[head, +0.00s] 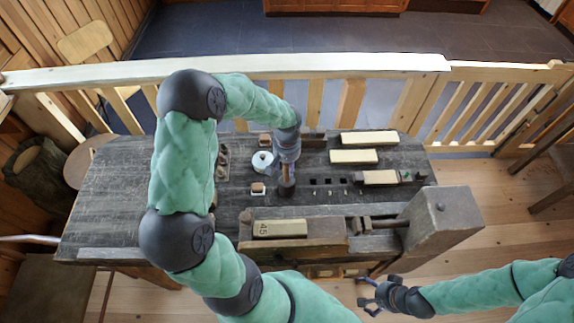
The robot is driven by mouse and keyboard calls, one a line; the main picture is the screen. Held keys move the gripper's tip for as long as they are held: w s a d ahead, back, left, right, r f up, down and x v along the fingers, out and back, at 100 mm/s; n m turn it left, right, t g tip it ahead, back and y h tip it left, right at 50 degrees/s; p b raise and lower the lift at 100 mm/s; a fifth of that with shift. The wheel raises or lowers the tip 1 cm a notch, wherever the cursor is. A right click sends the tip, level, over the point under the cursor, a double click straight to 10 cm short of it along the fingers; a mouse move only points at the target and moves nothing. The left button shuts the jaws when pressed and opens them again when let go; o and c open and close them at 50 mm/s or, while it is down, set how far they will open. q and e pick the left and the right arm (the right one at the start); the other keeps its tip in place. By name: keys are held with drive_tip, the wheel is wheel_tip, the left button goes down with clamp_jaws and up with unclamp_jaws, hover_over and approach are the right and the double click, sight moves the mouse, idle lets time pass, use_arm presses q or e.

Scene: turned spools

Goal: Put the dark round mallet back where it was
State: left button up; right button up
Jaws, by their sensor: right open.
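My left arm reaches up and over the dark workbench (120,190), and my left gripper (287,166) points down over its middle. It is shut on the dark round mallet (287,188), a small dark brown turned piece showing just below the fingers. The fingers hide its upper part, and I cannot tell whether its lower end touches the bench.
A white lidded pot (262,161) stands just left of the left gripper, with a small brown block (258,188) below it. Pale blocks (354,156) lie to the right, near square holes. A block marked 45 (280,229) lies at the front vise (438,218). The bench's left side is clear.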

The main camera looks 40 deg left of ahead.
use_arm(q)
drive_tip(key=shift+r, duration=0.1)
wheel_tip(320, 180, up, 12)
drive_tip(key=shift+r+p, duration=0.1)
drive_tip(key=shift+p, duration=0.5)
drive_tip(key=shift+d, duration=0.1)
idle(0.5)
